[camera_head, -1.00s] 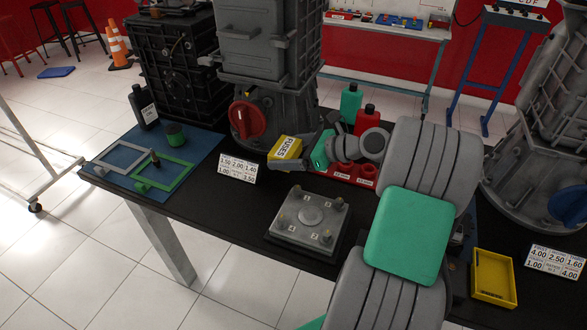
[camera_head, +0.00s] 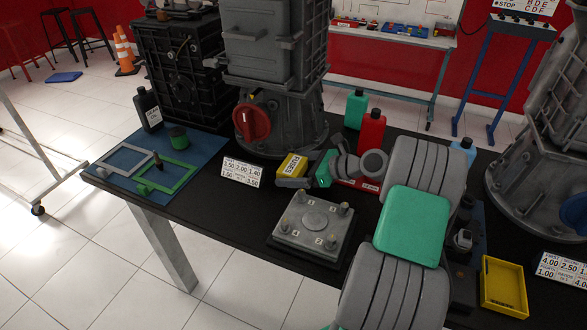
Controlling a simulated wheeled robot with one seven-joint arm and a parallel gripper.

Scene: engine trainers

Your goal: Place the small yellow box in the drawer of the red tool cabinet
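The small yellow box (camera_head: 292,166), with a dark-lettered label, is in front of the large grey machine with the red knob. My gripper (camera_head: 291,171) has its grey fingers on both sides of the box and appears shut on it. The box is tilted and seems held above the black table; the gap below it is hard to judge. My grey and green arm reaches in from the lower right and hides part of the table. I see no red tool cabinet or drawer in this view.
A grey plate with posts (camera_head: 312,226) lies just in front of the gripper. A red bottle (camera_head: 371,133) and a green bottle (camera_head: 356,108) stand behind my wrist. A yellow tray (camera_head: 503,287) is at the lower right. A number card (camera_head: 242,171) stands left of the box.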

